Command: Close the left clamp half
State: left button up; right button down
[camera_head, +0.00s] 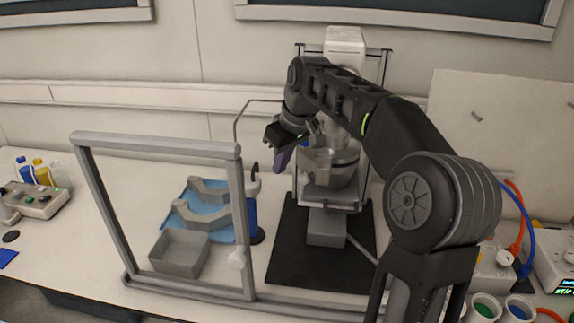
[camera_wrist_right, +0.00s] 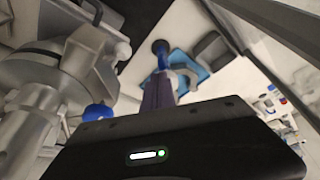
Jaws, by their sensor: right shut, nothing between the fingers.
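The metal reactor vessel (camera_head: 330,168) stands in its frame, with a wide grey collar around its upper part. The vessel and collar also show large at the left of the right wrist view (camera_wrist_right: 45,75), with a blue knob (camera_wrist_right: 97,112) beside them. I cannot make out the left clamp half apart from the collar. My right gripper (camera_head: 281,160) is just left of the vessel, pointing down. Its purple fingers (camera_wrist_right: 158,92) are together and empty, apart from the collar. My arm hides part of the reactor's top. My left gripper is not in view.
A clear-fronted shield frame (camera_head: 159,140) stands at front left. Behind it are a blue tray (camera_head: 215,228) with two grey curved pieces (camera_head: 200,214) and a grey open box (camera_head: 178,255). A black mat (camera_head: 290,265) lies under the reactor. Devices with cables crowd the right.

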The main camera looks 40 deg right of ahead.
notch_tip(320, 180, up, 8)
jog(key=s+d+p, duration=0.2)
jog(key=d, duration=0.1)
jog(key=shift+r, duration=0.25)
